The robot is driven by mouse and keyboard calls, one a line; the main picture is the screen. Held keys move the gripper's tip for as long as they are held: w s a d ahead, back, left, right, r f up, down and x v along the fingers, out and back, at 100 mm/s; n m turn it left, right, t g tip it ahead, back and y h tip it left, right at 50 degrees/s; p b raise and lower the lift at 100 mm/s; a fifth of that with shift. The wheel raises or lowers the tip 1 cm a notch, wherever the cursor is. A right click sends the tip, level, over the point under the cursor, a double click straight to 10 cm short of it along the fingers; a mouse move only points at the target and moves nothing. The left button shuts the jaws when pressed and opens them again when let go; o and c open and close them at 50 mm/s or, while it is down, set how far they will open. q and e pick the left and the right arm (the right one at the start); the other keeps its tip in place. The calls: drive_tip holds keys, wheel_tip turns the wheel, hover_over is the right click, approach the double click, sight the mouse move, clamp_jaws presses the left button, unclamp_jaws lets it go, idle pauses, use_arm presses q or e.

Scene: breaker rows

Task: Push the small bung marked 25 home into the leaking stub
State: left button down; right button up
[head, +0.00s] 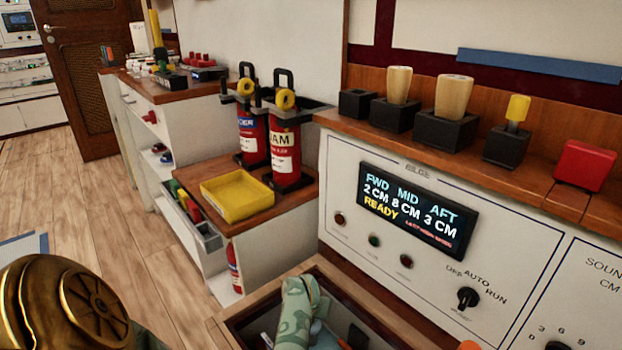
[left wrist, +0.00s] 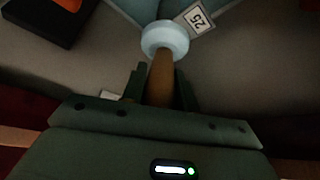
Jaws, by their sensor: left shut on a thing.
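In the left wrist view a slim brown wooden bung (left wrist: 161,80) is held between the dark fingers of my left gripper (left wrist: 161,88), which is shut on it. The bung's far end meets a pale, rounded stub ring (left wrist: 165,38). How deep it sits in the ring cannot be told. A white tag reading 25 (left wrist: 198,19) is beside the ring; no mark shows on the bung itself. Neither gripper is seen in the head view, and the leaking stub is not seen there.
On the wooden ledge stand an empty black block (head: 357,103), two larger wooden bungs (head: 398,85) (head: 455,95) in blocks, and a yellow-handled tool (head: 516,110). The bilge display (head: 417,212) reads READY. An open bin with patterned green cloth (head: 297,315) is below. A dark box (left wrist: 45,20) is near the stub.

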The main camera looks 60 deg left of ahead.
use_arm(q)
drive_tip(key=shift+f, duration=0.85)
drive_tip(key=c, duration=1)
unclamp_jaws()
drive_tip(key=shift+r, duration=0.2)
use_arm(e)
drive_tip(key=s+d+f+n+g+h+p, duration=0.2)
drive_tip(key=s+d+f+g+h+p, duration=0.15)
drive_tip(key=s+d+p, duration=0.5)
use_arm(q)
drive_tip(key=p+v, duration=0.1)
drive_tip(key=v, duration=1.4)
drive_tip(key=shift+s+d+r, duration=0.15)
drive_tip(key=shift+d+r, duration=0.05)
drive_tip(key=shift+r, duration=0.1)
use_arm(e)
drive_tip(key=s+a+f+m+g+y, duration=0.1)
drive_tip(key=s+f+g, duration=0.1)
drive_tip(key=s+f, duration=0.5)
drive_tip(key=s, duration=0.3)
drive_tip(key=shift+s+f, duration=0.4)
